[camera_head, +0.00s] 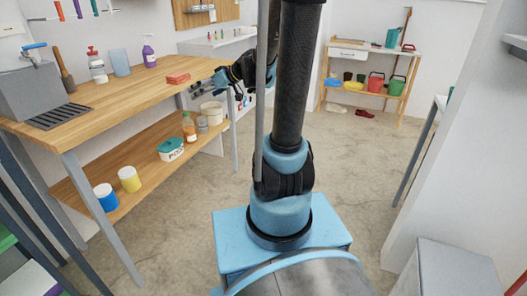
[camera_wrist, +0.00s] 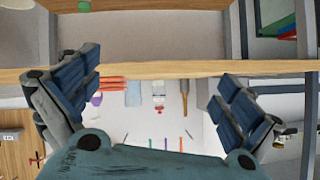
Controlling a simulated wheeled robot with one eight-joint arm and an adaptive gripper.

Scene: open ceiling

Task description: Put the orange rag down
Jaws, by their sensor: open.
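The orange rag (camera_head: 178,77) lies folded on the wooden worktop near its far right end. It also shows in the wrist view (camera_wrist: 112,84), beside the left finger in that picture. My gripper (camera_head: 203,86) is open, just right of the rag in the head view, by the worktop's right edge. In the wrist view my gripper (camera_wrist: 160,80) has its two fingers wide apart with nothing held between them. The rag appears apart from the fingers, though the depth between them is hard to judge.
The worktop (camera_head: 120,97) carries a sink (camera_head: 38,92), a white bottle (camera_head: 97,66) and a purple spray bottle (camera_head: 149,51). Its lower shelf (camera_head: 150,150) holds several containers. A rack with buckets (camera_head: 375,83) stands at the back. The middle floor is clear.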

